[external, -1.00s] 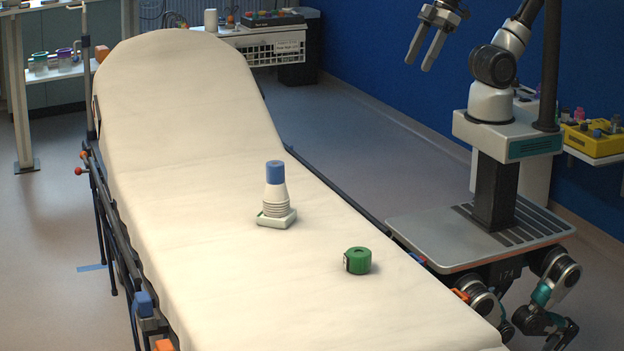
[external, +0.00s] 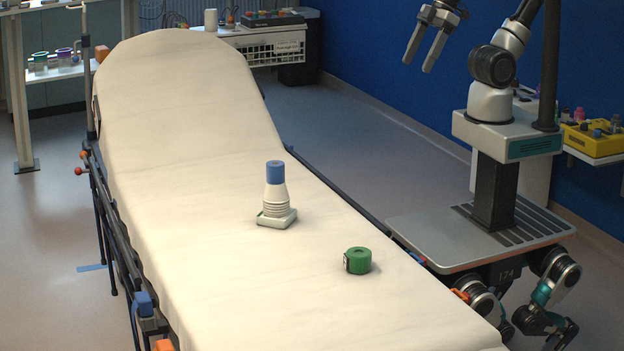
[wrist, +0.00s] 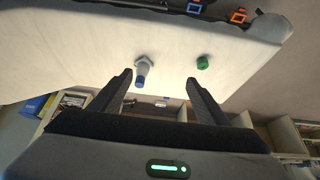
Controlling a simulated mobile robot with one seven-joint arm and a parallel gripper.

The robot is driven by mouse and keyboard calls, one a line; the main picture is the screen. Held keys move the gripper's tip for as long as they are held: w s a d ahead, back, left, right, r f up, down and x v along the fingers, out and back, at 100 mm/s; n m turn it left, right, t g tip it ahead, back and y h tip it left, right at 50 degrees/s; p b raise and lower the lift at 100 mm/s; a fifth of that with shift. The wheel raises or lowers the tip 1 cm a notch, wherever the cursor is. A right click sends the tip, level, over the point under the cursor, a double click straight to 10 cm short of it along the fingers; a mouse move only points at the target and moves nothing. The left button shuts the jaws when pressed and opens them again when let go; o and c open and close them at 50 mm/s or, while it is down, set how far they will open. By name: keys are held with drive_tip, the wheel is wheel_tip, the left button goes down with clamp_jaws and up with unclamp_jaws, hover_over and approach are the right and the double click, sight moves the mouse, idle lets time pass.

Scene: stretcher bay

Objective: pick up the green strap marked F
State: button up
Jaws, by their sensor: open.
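The green strap (external: 358,261) is a short rolled cylinder lying on the stretcher (external: 230,270), toward its near right part. A dark and white label shows on its left side, but its letter is too small to read. The green strap also shows in the wrist view (wrist: 203,62), beyond the fingertips and to the right. My gripper (external: 421,52) is open and empty, raised above and behind the stretcher's right edge. Both fingers of my gripper (wrist: 158,82) show apart in the wrist view, with nothing between them at the tips.
A white and grey stacked item with a blue top (external: 275,195) stands upright on the stretcher, left of and behind the strap. A side rail (external: 120,240) runs along the stretcher's left. A yellow box (external: 592,138) sits at the right. The sheet around the strap is clear.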

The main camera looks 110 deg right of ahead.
drive_tip(key=m+g+h+b, duration=0.1)
drive_tip(key=m+h, duration=0.1)
drive_tip(key=m, duration=0.2)
hover_over(359, 252)
drive_tip(key=s+a, duration=0.2)
drive_tip(key=s, duration=0.4)
wheel_tip(359, 252, down, 24)
drive_tip(key=x, duration=0.7)
drive_tip(key=b+x, duration=0.1)
drive_tip(key=x, duration=0.3)
drive_tip(key=shift+s+a+f, duration=0.25)
drive_tip(key=shift+f, duration=0.15)
drive_tip(key=shift+b+x, duration=0.3)
drive_tip(key=shift+x, duration=2.6)
drive_tip(key=c, duration=1.1)
